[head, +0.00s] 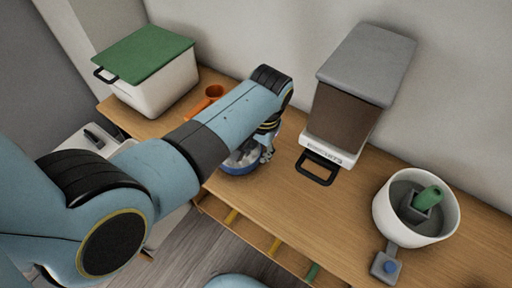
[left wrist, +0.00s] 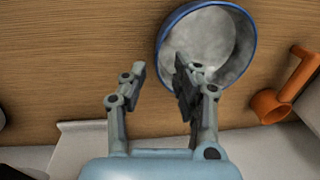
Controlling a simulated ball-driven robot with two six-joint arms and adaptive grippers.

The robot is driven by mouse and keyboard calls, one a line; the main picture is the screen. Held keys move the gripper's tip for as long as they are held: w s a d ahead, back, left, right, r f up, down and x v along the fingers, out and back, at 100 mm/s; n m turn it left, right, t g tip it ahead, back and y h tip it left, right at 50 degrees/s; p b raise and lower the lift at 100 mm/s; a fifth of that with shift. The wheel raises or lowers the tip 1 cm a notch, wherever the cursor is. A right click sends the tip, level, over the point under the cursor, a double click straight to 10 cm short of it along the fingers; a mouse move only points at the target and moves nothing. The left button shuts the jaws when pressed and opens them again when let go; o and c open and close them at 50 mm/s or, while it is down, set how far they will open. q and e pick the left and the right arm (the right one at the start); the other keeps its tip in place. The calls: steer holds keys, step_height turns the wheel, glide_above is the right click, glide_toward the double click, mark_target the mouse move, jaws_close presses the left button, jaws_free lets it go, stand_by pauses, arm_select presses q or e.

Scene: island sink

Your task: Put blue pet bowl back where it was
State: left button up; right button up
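The blue pet bowl (head: 238,168) stands on the wooden counter, partly hidden under my left arm in the head view. In the left wrist view the bowl (left wrist: 215,45) shows a blue rim and a greyish-white inside. My left gripper (left wrist: 162,78) is open at the bowl's near left rim. One finger is outside the rim and the other overlaps the bowl's inside, with gaps between fingers and rim. In the head view the left gripper (head: 267,145) is at the bowl's right side. My right gripper is not in view.
A white bin with a green lid (head: 150,54) is at the back left. A brown-and-grey dispenser (head: 345,110) and a white pot (head: 440,228) stand to the right. Counter between bowl and pot is mostly clear.

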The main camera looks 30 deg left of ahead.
arm_select(q)
step_height(320, 180, up, 7)
steer(key=p, duration=0.6)
steer(key=shift+d, duration=0.35)
